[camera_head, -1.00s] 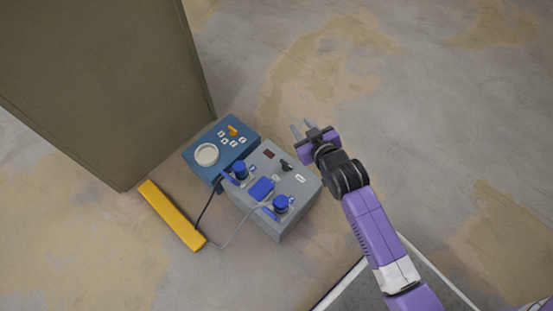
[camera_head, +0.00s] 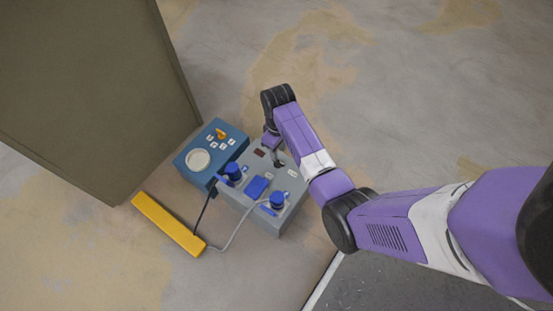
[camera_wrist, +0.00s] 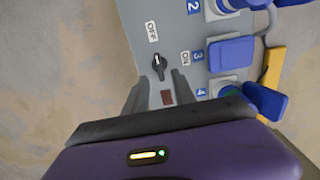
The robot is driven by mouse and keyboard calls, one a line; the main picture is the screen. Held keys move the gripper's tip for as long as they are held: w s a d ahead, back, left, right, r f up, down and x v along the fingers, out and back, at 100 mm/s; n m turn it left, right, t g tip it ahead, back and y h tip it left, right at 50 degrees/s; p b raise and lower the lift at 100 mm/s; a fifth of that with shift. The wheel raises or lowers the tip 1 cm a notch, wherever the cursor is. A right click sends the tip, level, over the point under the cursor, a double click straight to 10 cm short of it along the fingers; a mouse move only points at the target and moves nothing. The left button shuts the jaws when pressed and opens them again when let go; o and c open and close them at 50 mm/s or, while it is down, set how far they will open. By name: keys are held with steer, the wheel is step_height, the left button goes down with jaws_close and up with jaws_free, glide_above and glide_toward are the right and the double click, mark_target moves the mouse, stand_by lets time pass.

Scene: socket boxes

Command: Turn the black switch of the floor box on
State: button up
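The grey floor box (camera_head: 232,189) stands on the floor in the head view. Its black switch (camera_wrist: 159,66) shows clearly in the wrist view, on the box's top face. The knob's long side lines up roughly toward the OFF label (camera_wrist: 151,31), and the ON label (camera_wrist: 185,58) is to its right. My gripper (camera_wrist: 160,77) is open and points down at the box. Its two fingertips are on either side of the switch's lower end in the picture, with nothing visibly held. Whether they touch the knob I cannot tell. In the head view, my arm partly hides this area.
A dark red indicator (camera_wrist: 167,97) sits between the fingers. Blue plugs (camera_head: 278,200) and a blue cover (camera_head: 257,186) are on the grey box. A blue box (camera_head: 184,164) adjoins it. A yellow bar (camera_head: 167,224) with cables and a large cabinet (camera_head: 100,90) are left.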

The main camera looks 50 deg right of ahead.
mark_target(278, 162)
step_height(278, 162, down, 6)
steer(key=b, duration=0.3)
steer(key=shift+f, duration=0.1)
jaws_close()
